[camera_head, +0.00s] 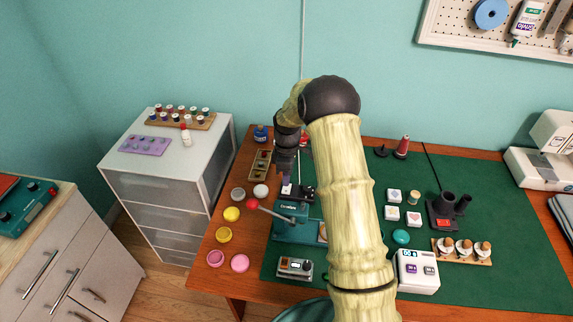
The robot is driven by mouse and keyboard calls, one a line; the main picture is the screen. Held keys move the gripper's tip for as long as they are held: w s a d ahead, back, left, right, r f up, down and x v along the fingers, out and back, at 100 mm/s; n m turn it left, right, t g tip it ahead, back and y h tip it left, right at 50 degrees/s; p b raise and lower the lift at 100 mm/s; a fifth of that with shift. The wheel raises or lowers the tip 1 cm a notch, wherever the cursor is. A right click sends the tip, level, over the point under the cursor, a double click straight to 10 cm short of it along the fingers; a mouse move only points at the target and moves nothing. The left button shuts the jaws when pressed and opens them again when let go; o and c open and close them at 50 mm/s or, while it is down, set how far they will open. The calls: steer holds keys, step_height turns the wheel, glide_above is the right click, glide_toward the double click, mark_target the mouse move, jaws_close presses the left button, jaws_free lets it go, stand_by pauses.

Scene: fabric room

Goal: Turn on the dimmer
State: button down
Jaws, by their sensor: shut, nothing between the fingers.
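I cannot tell for sure which item is the dimmer. A small brass-coloured panel (260,164) with dark round parts lies at the table's left back. A small grey box (295,267) with a dial or display lies near the front edge. My gripper (286,183) points down at the back left of the green mat, just right of the brass panel and behind the teal device. It looks shut and empty. My arm hides much of the table's middle, and the fingertips are small and partly unclear.
A teal press-like device (292,222) with a red-knobbed lever stands in front of my gripper. Several round pots, including a yellow one (232,214), line the left edge. A white box with a display (417,271) stands at the front right. The green mat (480,210) has free room.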

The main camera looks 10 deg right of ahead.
mark_target(286, 192)
steer(key=shift+s+f, duration=0.15)
steer(key=shift+f, duration=1.35)
steer(key=shift+s+a+f, duration=0.1)
steer(key=shift+s+f, duration=0.05)
steer(key=shift+f, duration=0.15)
steer(key=shift+r, duration=0.1)
steer(key=shift+w+d+r+p, duration=0.15)
steer(key=shift+w+p, duration=0.05)
steer(key=shift+w, duration=0.2)
steer(key=shift+w+d+r+p, duration=0.1)
steer(key=shift+w+d+p, duration=0.1)
steer(key=shift+w, duration=0.15)
steer(key=shift+r, duration=0.1)
